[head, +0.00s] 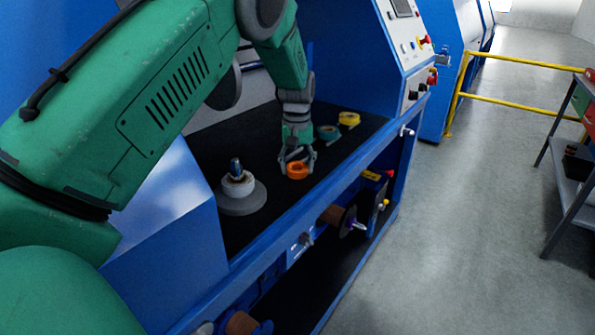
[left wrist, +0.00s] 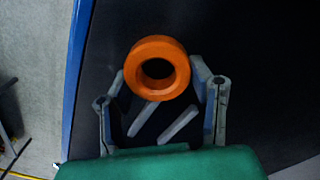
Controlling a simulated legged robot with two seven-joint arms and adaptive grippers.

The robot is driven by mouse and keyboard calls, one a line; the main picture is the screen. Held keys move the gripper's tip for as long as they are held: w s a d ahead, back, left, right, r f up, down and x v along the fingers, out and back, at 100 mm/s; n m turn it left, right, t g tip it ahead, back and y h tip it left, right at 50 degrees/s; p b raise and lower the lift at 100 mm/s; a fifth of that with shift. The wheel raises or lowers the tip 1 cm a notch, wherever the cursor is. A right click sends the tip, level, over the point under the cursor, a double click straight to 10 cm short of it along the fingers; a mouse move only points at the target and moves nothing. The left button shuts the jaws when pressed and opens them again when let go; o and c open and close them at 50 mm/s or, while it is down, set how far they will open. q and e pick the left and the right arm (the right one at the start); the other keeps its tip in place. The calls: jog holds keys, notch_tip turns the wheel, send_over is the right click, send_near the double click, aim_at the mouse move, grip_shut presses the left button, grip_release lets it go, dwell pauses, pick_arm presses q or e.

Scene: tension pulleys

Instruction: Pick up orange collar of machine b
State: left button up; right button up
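The orange collar (head: 297,171) is a short ring on the black top of the blue machine. My left gripper (head: 298,160) is right above and around it, pointing down. In the left wrist view the orange collar (left wrist: 158,68) lies between the tips of the spread fingers of my left gripper (left wrist: 160,78), its hole facing the camera. The fingers are apart, and I cannot see clear contact with the ring. My right gripper is in neither view.
A grey spindle with a wide base (head: 240,192) stands left of the collar. A teal ring (head: 328,132) and a yellow ring (head: 349,119) lie behind it to the right. The blue front edge (head: 335,170) borders the black surface (head: 350,145). Yellow railings (head: 520,104) stand farther right.

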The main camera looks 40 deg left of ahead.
pick_arm(q)
jog(key=shift+w+d, duration=0.1)
jog(key=shift+d, duration=0.55)
jog(key=shift+d+r, duration=0.2)
notch_tip(320, 180, up, 10)
jog(key=p, duration=0.1)
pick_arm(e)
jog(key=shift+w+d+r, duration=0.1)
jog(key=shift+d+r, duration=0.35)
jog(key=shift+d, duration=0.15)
pick_arm(q)
jog(key=shift+a+f, duration=0.1)
jog(key=shift+a, duration=0.1)
